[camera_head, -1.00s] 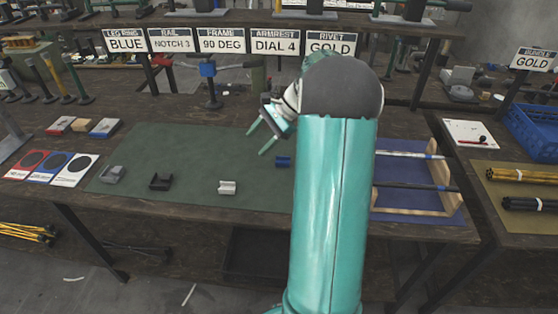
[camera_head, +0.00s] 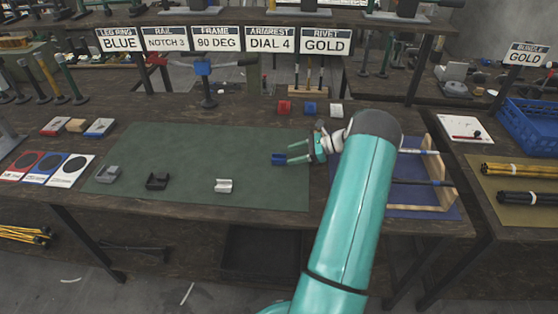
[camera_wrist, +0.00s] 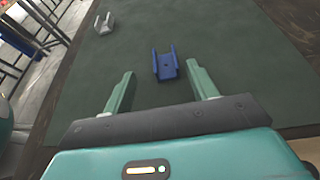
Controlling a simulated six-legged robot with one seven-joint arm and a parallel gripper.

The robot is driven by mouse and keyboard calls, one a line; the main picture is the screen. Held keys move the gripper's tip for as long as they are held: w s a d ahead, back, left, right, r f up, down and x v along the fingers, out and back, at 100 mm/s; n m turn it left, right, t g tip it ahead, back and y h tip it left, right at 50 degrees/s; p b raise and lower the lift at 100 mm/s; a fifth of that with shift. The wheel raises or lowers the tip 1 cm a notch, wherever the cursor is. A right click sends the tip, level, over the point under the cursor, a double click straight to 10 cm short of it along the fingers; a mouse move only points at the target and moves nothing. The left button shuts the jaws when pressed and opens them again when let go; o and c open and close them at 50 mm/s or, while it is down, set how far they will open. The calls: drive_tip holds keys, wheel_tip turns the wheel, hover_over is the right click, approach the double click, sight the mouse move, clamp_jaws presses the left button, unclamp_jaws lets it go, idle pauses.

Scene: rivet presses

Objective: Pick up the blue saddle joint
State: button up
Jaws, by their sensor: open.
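The blue saddle joint (camera_head: 279,159) lies on the green mat (camera_head: 200,145), near the mat's right side. In the wrist view the blue saddle joint (camera_wrist: 166,64) is a U-shaped channel with its open side up, just beyond the fingertips and between their lines. My gripper (camera_head: 298,154) is open, with its fingers pointing left at the joint. In the wrist view my gripper (camera_wrist: 160,76) has both fingers apart with nothing between them. Whether the fingertips overlap the joint's near end is hard to tell.
A silver saddle joint (camera_head: 223,185), a black one (camera_head: 157,181) and a grey one (camera_head: 108,174) lie along the mat's front. A wooden rack (camera_head: 436,180) with rods is at right. The mat's middle is clear.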

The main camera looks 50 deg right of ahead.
sight(277, 157)
drive_tip(key=x, duration=0.7)
drive_tip(key=shift+w+d, duration=0.25)
drive_tip(key=shift+w, duration=0.05)
drive_tip(key=c, duration=1)
